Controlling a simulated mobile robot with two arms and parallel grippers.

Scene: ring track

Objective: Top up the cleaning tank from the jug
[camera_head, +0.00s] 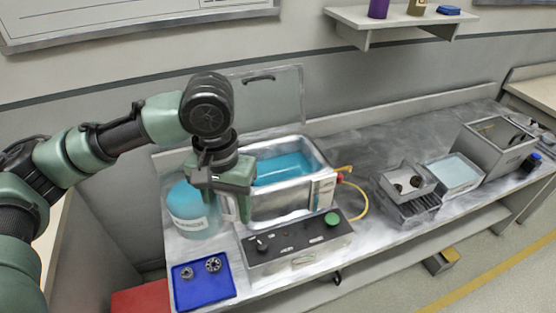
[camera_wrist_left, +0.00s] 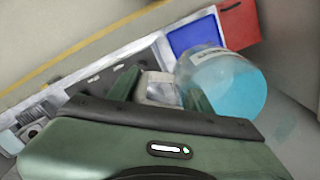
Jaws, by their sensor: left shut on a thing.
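The jug (camera_head: 188,208) is round, pale and filled with blue liquid, with a white label. It is at the bench's left end, left of the tank; I cannot tell whether its base touches the bench. The cleaning tank (camera_head: 290,207) is a steel box with blue liquid inside, its lid (camera_head: 277,100) raised behind it. My left gripper (camera_head: 236,212) is shut between jug and tank, on what looks like the jug's pale handle side. In the left wrist view the jug (camera_wrist_left: 232,88) is right of the fingers (camera_wrist_left: 158,92). My right gripper is not in view.
A control box (camera_head: 297,250) with a green knob stands before the tank. A blue tray (camera_head: 205,292) with small gear-like parts lies at the front left. Wire baskets (camera_head: 415,208), a shallow clear-liquid tray (camera_head: 453,177) and a grey bin (camera_head: 490,150) stand to the right. A shelf (camera_head: 400,24) hangs above.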

